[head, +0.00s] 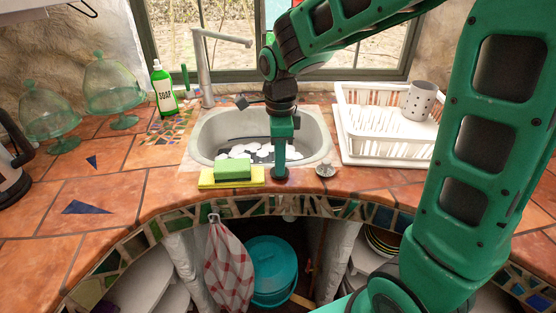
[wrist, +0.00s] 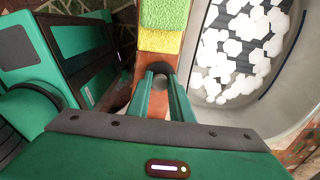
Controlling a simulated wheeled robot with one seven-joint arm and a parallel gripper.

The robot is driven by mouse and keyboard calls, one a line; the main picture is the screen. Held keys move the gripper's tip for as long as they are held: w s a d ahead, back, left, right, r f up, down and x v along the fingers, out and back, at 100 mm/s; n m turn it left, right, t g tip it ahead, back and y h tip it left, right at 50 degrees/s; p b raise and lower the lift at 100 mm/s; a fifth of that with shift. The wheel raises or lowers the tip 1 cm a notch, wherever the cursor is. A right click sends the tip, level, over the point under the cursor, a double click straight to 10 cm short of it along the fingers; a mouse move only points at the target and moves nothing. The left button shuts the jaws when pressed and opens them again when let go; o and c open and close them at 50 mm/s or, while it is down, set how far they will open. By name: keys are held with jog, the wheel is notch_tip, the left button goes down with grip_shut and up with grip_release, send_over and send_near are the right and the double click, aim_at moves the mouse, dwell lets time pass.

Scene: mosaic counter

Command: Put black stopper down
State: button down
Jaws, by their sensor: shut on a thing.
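The black stopper (head: 280,174) is a small dark round piece at the tip of my gripper (head: 281,163), over the tiled strip in front of the sink. In the wrist view the stopper (wrist: 161,67) shows between the ends of the two green fingers of my gripper (wrist: 162,76), which is shut on it. My gripper points down. The fingers hide part of the stopper, and I cannot tell whether its underside touches the tiles.
A green sponge (head: 232,169) on a yellow one (head: 208,181) lies just left of the stopper. A small metal strainer (head: 325,170) lies to the right. The sink (head: 318,133) holds white hexagonal pieces. A white dish rack (head: 385,160) stands right, a soap bottle (head: 163,90) left.

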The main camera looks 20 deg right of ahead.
jog(key=c, duration=1.6)
grip_release()
jog(key=shift+f, duration=0.1)
notch_tip(320, 180, up, 12)
jog(key=s+d+f+n, duration=0.3)
jog(key=s+d+n, duration=0.2)
jog(key=s, duration=0.3)
jog(key=s+d+f+n, duration=0.3)
jog(key=s+d+n, duration=0.2)
jog(key=s+d, duration=0.2)
jog(key=s+d+f+n, duration=0.3)
jog(key=s+d+n, duration=0.2)
jog(key=s, duration=0.4)
jog(key=shift+d+f, duration=0.3)
jog(key=shift+d, duration=0.6)
jog(key=shift+w, duration=0.1)
